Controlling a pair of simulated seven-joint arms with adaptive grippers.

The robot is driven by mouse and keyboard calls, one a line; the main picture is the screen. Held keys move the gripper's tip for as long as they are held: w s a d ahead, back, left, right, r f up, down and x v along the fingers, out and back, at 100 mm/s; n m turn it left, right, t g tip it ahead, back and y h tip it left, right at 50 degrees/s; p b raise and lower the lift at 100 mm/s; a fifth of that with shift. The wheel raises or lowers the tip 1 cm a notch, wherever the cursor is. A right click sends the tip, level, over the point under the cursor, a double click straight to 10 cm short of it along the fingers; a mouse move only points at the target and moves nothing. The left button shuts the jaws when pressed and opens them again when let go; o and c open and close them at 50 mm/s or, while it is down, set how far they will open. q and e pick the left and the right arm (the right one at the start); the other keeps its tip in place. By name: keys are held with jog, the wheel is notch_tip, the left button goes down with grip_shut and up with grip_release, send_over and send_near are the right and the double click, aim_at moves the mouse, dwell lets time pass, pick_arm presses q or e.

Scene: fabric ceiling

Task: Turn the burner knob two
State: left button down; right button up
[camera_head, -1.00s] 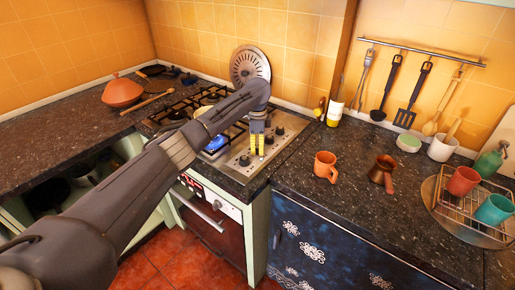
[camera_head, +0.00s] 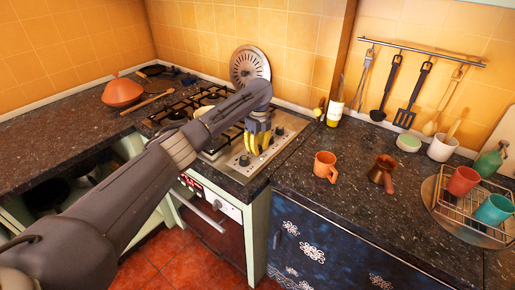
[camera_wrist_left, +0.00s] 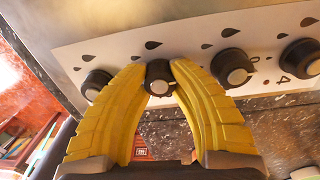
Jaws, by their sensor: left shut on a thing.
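The cooktop's steel control strip carries a row of black round knobs with silver centres. My left gripper (camera_head: 258,148) reaches down to this strip in the head view. In the left wrist view its yellow fingers (camera_wrist_left: 158,75) close around the second knob from the left (camera_wrist_left: 160,77), one finger on each side. The neighbouring knobs (camera_wrist_left: 97,84) and (camera_wrist_left: 232,68) stand free on either side. A further knob (camera_wrist_left: 300,57) is at the right. My forearm and gripper hide part of the burners. My right gripper is not in view.
An orange mug (camera_head: 325,166) and a copper pot (camera_head: 383,172) stand on the counter right of the cooktop. A dish rack (camera_head: 475,215) with cups is farther right. A round metal disc (camera_head: 249,66) leans on the back wall.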

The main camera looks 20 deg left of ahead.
pick_arm(q)
jog(key=shift+a, duration=0.1)
dwell(0.3)
jog(key=c, duration=1)
grip_release()
notch_tip(320, 180, up, 12)
jog(key=shift+w, duration=0.25)
